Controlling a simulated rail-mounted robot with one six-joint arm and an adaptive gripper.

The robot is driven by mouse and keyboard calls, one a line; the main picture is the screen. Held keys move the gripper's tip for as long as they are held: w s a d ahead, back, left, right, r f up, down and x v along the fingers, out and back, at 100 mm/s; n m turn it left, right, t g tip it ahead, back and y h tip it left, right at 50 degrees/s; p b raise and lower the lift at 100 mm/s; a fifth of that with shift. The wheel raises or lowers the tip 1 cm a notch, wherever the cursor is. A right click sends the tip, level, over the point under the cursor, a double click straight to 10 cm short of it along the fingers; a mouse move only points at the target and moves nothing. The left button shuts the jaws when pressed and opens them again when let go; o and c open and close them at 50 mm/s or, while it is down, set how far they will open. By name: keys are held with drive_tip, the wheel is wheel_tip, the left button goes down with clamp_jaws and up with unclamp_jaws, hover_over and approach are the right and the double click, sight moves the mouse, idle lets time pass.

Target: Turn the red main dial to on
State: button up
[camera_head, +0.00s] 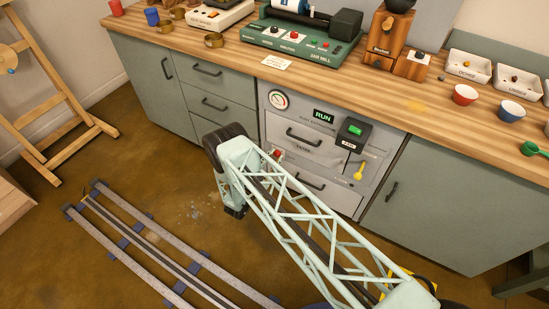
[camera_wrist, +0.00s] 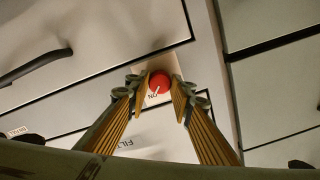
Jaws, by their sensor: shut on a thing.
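The red main dial (camera_wrist: 159,80) is a small round red knob with a white pointer line. In the wrist view the line points down-left toward small lettering that seems to read ON, seen upside down. My gripper (camera_wrist: 160,92) has one fingertip on each side of the dial and is shut on it. In the head view the dial (camera_head: 277,153) is a small red spot on the grey extractor panel (camera_head: 298,115), partly hidden by my arm. My fingertips are hidden there.
The panel has a round gauge (camera_head: 279,100), a lit green RUN sign (camera_head: 323,116), a black box with a green light (camera_head: 355,131), a yellow-tagged item (camera_head: 358,172) and drawers with protruding handles. The wooden worktop (camera_head: 230,50) overhangs above.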

drive_tip(key=o, duration=0.9)
drive_tip(key=shift+c, duration=0.2)
drive_tip(key=shift+s, duration=0.1)
drive_tip(key=v, duration=1.2)
idle(0.4)
